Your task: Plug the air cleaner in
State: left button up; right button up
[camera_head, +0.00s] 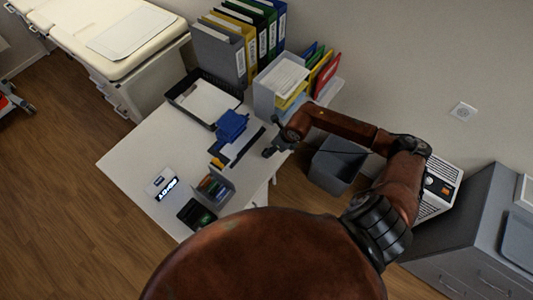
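The air cleaner (440,188) is a white box with a slatted grille and a dark panel with an orange spot, standing on the floor at the right, partly hidden by my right arm. A white wall socket (463,111) is on the wall above it, with nothing plugged in. My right gripper (268,153) is small and dark, over the right edge of the white desk, well left of the socket. Its fingers are too small to tell open from shut. A thin dark line, perhaps the cord, runs between the gripper and the air cleaner. I cannot make out the plug. My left gripper is not in view.
The white desk (140,155) holds binders (220,50), a paper tray (203,100), a blue item (231,125) and small boxes. A grey bin (336,165) stands below my forearm. A grey cabinet (465,240) stands at the right. The wall around the socket is clear.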

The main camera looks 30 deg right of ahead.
jog(key=shift+f, duration=0.15)
jog(key=shift+w, duration=0.1)
jog(key=x, duration=0.5)
jog(key=shift+a+f, duration=0.1)
jog(key=shift+a, duration=0.1)
jog(key=shift+c, duration=0.5)
jog(key=c, duration=1.1)
jog(key=shift+o, duration=0.2)
